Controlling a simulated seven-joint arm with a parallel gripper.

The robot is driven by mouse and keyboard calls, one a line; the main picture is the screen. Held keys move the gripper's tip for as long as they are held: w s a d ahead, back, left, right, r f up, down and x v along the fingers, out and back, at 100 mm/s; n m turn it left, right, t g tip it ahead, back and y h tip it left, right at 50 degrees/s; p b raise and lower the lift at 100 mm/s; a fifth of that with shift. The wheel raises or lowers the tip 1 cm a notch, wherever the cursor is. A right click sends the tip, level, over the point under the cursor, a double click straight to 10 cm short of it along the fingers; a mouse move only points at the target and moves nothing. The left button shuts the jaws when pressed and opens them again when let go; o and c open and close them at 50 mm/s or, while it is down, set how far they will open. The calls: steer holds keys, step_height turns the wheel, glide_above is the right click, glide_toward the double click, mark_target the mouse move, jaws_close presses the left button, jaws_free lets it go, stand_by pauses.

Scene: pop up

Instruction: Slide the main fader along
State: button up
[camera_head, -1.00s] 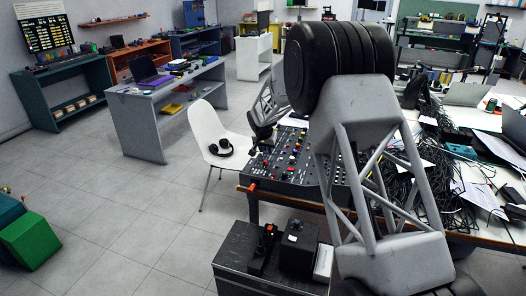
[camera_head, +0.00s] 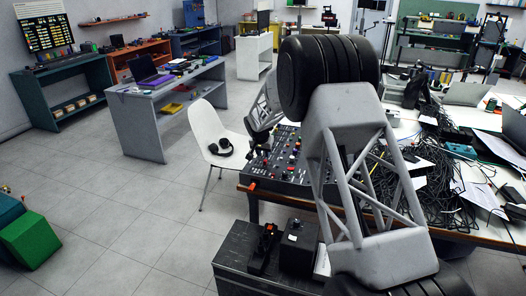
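A dark mixing console (camera_head: 285,178) with coloured knobs lies on the wooden-edged table. My arm covers its right part. The main fader cannot be made out among the small controls. My arm stands in front of the console, and its far links come down behind the black joint toward the console's upper left edge. The lower end of the arm shows there as a dark shape (camera_head: 257,142). Its fingertips are too small and dark to tell apart, and whether they touch the console cannot be seen.
Tangled black cables (camera_head: 432,185) and papers cover the table right of my arm. A white chair (camera_head: 208,128) with black headphones (camera_head: 221,148) stands left of the console. A dark cabinet (camera_head: 245,262) with small boxes stands in front.

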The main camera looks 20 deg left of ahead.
mark_target(265, 160)
steer(key=x, duration=0.6)
steer(key=shift+f, duration=0.15)
jaws_close()
steer(key=shift+a, duration=2.1)
steer(key=shift+o, duration=1.1)
jaws_free()
steer(key=v, duration=0.7)
steer(key=shift+r, duration=0.4)
steer(key=shift+s, duration=0.1)
